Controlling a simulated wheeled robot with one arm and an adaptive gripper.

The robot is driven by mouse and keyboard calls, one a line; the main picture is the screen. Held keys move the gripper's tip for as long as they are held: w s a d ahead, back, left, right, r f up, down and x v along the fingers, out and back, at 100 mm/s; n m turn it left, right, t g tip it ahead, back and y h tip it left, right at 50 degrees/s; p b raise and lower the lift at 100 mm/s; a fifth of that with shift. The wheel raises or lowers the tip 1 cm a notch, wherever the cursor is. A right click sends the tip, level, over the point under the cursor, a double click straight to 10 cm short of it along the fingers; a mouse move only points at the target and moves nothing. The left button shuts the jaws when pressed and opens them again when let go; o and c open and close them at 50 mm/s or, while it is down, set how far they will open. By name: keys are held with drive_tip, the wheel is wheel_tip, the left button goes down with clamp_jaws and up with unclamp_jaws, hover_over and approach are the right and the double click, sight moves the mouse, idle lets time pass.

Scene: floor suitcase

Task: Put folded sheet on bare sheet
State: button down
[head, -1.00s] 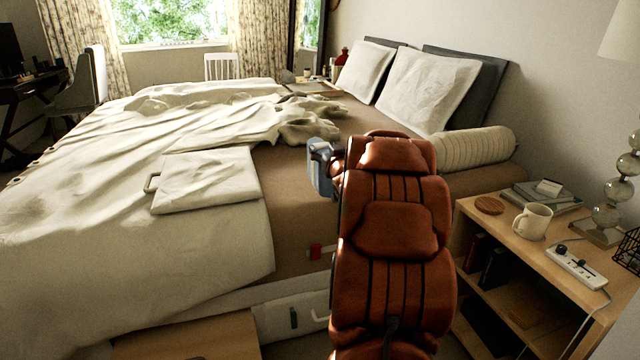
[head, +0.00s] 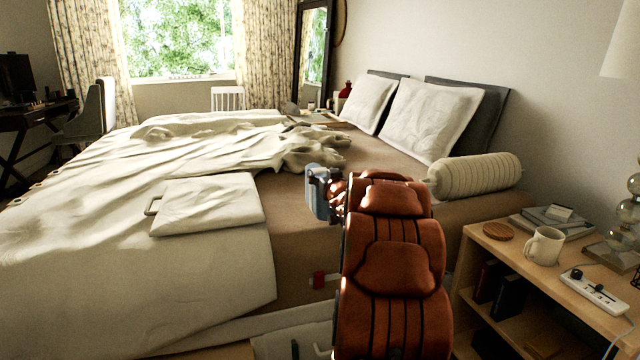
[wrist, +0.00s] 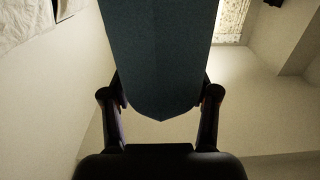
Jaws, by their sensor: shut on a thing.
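My gripper (wrist: 158,95) is shut on a flat blue-grey folded sheet (head: 317,194), which hangs upright at its tip. In the wrist view the sheet (wrist: 160,55) appears dark teal between the two fingers and blocks the middle. In the head view my gripper (head: 336,190) appears in front of the bare brown sheet (head: 385,150) on the bed; the gap between them is hard to judge. My arm hides part of the bare sheet. A flat white folded piece (head: 210,205) with a small handle-like loop lies on the cream cover, left of the gripper.
The rumpled cream cover (head: 120,230) fills the bed's left side. White pillows (head: 435,118) and a ribbed bolster (head: 475,176) lie on the right. A wooden nightstand (head: 500,243) with a mug (head: 545,246) stands at right. Bare sheet shows between cover and pillows.

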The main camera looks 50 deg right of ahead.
sight(320, 168)
drive_tip(key=x, duration=0.2)
drive_tip(key=d+b+x, duration=0.1)
drive_tip(key=x, duration=0.2)
drive_tip(key=f+x, duration=0.1)
drive_tip(key=x, duration=0.2)
drive_tip(key=shift+s+d, duration=0.15)
drive_tip(key=shift+s, duration=0.25)
drive_tip(key=shift+d+f+b, duration=0.1)
drive_tip(key=shift+f+b, duration=0.05)
drive_tip(key=shift+b, duration=0.2)
drive_tip(key=shift+f+b, duration=1.15)
drive_tip(key=shift+f, duration=0.5)
drive_tip(key=shift+c, duration=1.4)
unclamp_jaws()
